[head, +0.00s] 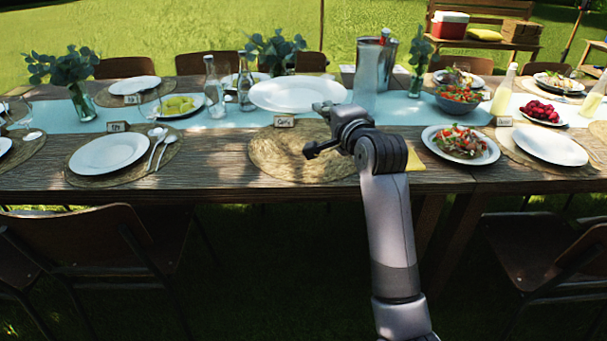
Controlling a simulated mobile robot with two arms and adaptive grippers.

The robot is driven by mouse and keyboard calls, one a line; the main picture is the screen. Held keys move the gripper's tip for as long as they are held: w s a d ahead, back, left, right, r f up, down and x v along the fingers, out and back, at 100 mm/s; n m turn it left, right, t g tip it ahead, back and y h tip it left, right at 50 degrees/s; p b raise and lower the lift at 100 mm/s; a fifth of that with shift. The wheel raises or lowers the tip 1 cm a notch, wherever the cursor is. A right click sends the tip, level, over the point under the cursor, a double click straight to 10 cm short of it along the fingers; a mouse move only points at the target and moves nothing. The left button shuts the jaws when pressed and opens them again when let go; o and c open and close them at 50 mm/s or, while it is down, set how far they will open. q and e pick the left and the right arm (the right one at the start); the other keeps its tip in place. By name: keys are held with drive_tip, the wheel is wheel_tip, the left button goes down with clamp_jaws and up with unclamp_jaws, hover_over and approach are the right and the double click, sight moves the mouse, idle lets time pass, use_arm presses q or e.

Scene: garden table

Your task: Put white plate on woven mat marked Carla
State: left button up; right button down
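The white plate (285,95) is empty and level, over the pale runner behind the woven mat. It looks larger than the other plates, as if raised above the table. My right gripper (322,107) is at the plate's front right rim and appears shut on it; the fingertips are small and partly hidden. The woven mat (285,155) is round and bare, at the table's near edge, partly covered by my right arm. A name card (284,120) reading Carla stands at the mat's back edge. My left gripper is not in view.
A metal cooler (367,75) with bottles stands just right of the plate, and glass bottles (214,85) stand to its left. A salad plate (460,143) is right of my arm. A yellow napkin (414,160) lies beside the mat. Chairs (100,240) line the near side.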

drive_tip(key=b, duration=0.3)
hover_over(322, 184)
drive_tip(key=s, duration=0.3)
wheel_tip(322, 184, down, 15)
wheel_tip(322, 184, down, 4)
drive_tip(key=shift+a+b, duration=0.15)
drive_tip(key=shift+b, duration=0.4)
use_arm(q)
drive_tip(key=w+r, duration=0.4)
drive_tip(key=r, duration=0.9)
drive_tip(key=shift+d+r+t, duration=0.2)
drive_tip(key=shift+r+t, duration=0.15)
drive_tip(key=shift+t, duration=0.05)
use_arm(e)
drive_tip(key=shift+f, duration=0.15)
drive_tip(key=c, duration=2.4)
unclamp_jaws()
drive_tip(key=shift+f, duration=0.25)
drive_tip(key=c, duration=2.1)
unclamp_jaws()
drive_tip(key=shift+r, duration=0.15)
